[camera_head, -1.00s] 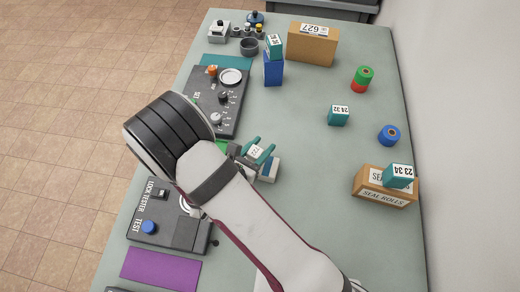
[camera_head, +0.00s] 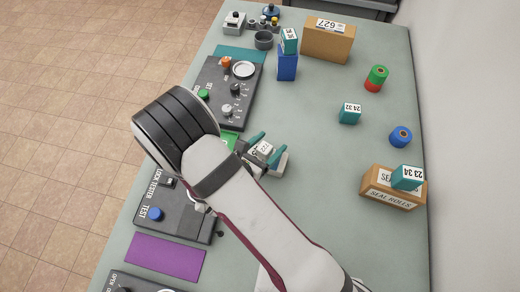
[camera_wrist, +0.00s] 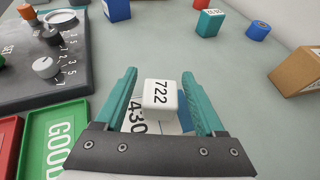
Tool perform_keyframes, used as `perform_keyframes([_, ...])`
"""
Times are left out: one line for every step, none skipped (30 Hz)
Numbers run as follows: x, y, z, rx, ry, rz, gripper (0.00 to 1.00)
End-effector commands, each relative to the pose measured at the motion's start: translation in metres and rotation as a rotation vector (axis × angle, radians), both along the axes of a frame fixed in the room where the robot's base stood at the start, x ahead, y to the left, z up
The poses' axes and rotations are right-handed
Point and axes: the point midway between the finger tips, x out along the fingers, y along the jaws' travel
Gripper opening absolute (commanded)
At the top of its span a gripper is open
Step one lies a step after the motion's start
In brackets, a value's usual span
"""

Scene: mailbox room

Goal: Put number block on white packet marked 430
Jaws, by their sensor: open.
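The white number block (camera_wrist: 160,99), marked 722, stands upright between my gripper's fingers in the wrist view. The white packet marked 430 (camera_wrist: 138,127) shows below and behind the gripper's body, partly hidden. The block appears to rest on the packet, though its base is partly hidden. My gripper (camera_wrist: 160,78) is open, its teal fingers apart on either side of the block with gaps on both sides. In the head view the block (camera_head: 265,148) also shows between the open fingers.
A green tray marked GOOD (camera_wrist: 55,140) lies left of the gripper. A dark dial panel (camera_head: 228,95) is beyond it. Teal block 24 32 (camera_head: 350,113), a blue roll (camera_head: 400,136) and a seal rolls box (camera_head: 392,190) stand to the right.

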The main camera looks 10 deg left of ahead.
Motion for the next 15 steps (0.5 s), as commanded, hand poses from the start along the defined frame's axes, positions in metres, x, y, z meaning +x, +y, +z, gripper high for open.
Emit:
perform_keyframes([-0.008, 0.005, 0.004, 0.001, -0.001, 0.006, 0.71])
perform_keyframes([-0.014, 0.007, 0.007, 0.002, -0.001, 0.006, 0.71])
perform_keyframes([-0.023, 0.011, 0.011, 0.002, -0.001, 0.006, 0.71])
perform_keyframes([-0.03, 0.014, 0.014, 0.002, -0.001, 0.007, 0.71])
perform_keyframes([-0.037, 0.017, 0.017, 0.002, -0.001, 0.007, 0.71])
perform_keyframes([-0.045, 0.02, 0.02, 0.002, -0.001, 0.007, 0.71])
perform_keyframes([-0.052, 0.023, 0.023, 0.002, -0.001, 0.006, 0.71])
perform_keyframes([-0.058, 0.026, 0.026, 0.003, -0.001, 0.006, 0.71])
perform_keyframes([-0.065, 0.028, 0.029, 0.001, -0.001, 0.006, 0.71])
perform_keyframes([-0.07, 0.03, 0.032, 0.003, 0.0, 0.006, 0.71])
perform_keyframes([-0.075, 0.032, 0.034, 0.003, -0.001, 0.005, 0.71])
perform_keyframes([-0.081, 0.035, 0.036, 0.002, -0.001, 0.005, 0.71])
perform_keyframes([-0.084, 0.036, 0.038, 0.002, -0.001, 0.005, 0.71])
perform_keyframes([-0.087, 0.037, 0.039, 0.001, -0.001, 0.004, 0.71])
perform_keyframes([-0.091, 0.038, 0.041, 0.002, 0.0, 0.004, 0.71])
